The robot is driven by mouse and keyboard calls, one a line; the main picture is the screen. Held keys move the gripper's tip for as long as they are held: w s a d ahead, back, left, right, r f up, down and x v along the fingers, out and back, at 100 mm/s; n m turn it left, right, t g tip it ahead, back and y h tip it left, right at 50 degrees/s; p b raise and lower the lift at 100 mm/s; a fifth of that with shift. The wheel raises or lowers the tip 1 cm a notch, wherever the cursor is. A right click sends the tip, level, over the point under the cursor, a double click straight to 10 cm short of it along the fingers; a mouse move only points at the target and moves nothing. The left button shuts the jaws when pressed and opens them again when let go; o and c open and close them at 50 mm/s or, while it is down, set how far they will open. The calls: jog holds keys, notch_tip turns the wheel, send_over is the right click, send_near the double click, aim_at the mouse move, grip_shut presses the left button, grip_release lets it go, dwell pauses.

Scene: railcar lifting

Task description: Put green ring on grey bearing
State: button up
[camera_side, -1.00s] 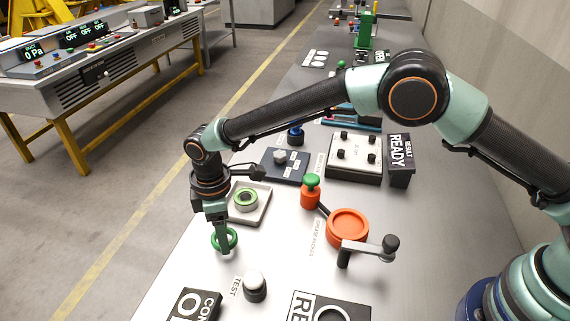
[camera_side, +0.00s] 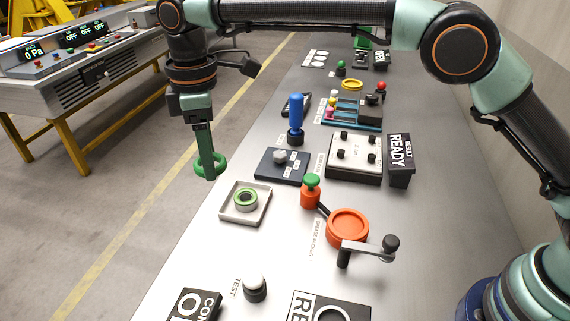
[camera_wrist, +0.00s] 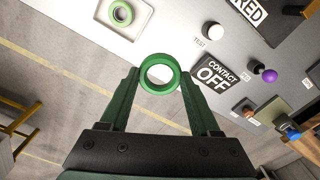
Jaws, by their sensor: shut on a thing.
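My gripper (camera_side: 208,172) is shut on the green ring (camera_side: 222,164) and holds it in the air, above and left of the pale tray (camera_side: 265,193). In the wrist view the ring (camera_wrist: 160,91) sits between both fingertips of my gripper (camera_wrist: 160,74), its hole facing the camera. The grey bearing (camera_side: 246,205) rests in the tray and has a light green ring-shaped top. The bearing (camera_wrist: 121,21) also shows at the top left of the wrist view, apart from the held ring.
An orange grease station with a crank (camera_side: 347,228) stands right of the tray. A dark panel with a grey knob (camera_side: 280,157) and a blue-handled lever (camera_side: 296,115) stand behind it. A white TEST button (camera_side: 254,285) is in front. The table's left edge runs beside the tray.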

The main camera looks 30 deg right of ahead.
notch_tip(320, 180, up, 2)
jog(key=m, duration=0.1)
send_over(246, 197)
jog(key=a, duration=0.1)
jog(key=d, duration=0.1)
notch_tip(246, 197, down, 19)
jog(key=shift+f, duration=0.2)
dwell(0.5)
jog(key=o, duration=1.3)
jog(key=shift+f, duration=0.1)
